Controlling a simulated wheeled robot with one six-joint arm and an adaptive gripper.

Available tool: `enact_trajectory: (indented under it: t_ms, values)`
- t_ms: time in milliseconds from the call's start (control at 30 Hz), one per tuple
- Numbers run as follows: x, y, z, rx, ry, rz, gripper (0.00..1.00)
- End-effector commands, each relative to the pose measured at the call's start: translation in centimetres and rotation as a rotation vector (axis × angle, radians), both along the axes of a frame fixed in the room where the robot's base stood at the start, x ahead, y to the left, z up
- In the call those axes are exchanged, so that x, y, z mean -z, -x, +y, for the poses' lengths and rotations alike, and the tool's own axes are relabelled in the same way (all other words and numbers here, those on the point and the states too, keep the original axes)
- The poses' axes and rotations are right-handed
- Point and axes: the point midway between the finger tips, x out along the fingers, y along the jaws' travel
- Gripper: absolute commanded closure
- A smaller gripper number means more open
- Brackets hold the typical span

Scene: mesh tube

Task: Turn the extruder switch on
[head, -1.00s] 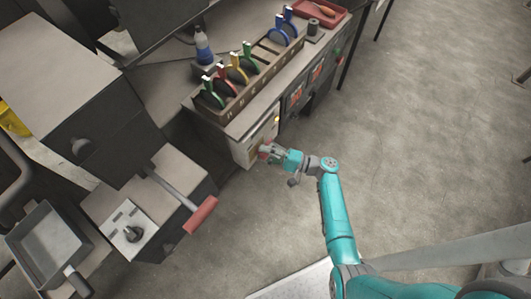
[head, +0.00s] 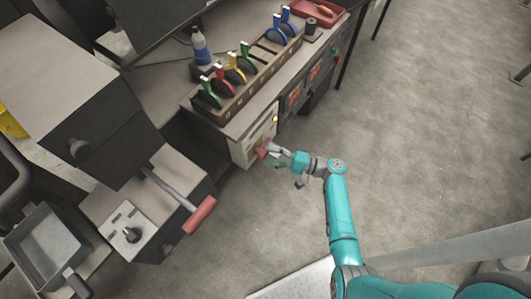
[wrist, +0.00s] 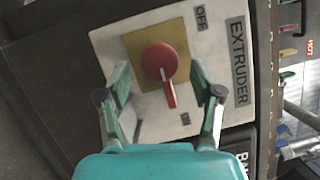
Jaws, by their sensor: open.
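The extruder switch is a red rotary knob (wrist: 160,63) on a yellow plate (wrist: 183,40), set in a white panel (wrist: 112,40) marked EXTRUDER. OFF is printed at the top and ON at the bottom. The knob's handle points down, close to the ON mark. My gripper (wrist: 161,82) is open, with one finger on each side of the knob and gaps between them. In the head view the red knob (head: 264,148) shows at the front of the bench, with my gripper (head: 275,156) just before it.
A small yellow light (head: 275,118) shows on the panel above the knob. A rack of coloured tools (head: 240,92) stands on the bench above. A machine with a red-handled lever (head: 200,214) stands to the left. The floor (head: 430,140) to the right is clear.

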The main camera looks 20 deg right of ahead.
Motion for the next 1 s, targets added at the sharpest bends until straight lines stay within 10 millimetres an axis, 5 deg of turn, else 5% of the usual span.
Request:
enact_trajectory:
  t_ms: [433, 1000]
  values:
    - [0.7, 4.6, -6.1, 0.005, 0.0, 0.0, 0.34]
    - [0.8, 5.6, -7.2, 0.0, 0.0, 0.0, 0.34]
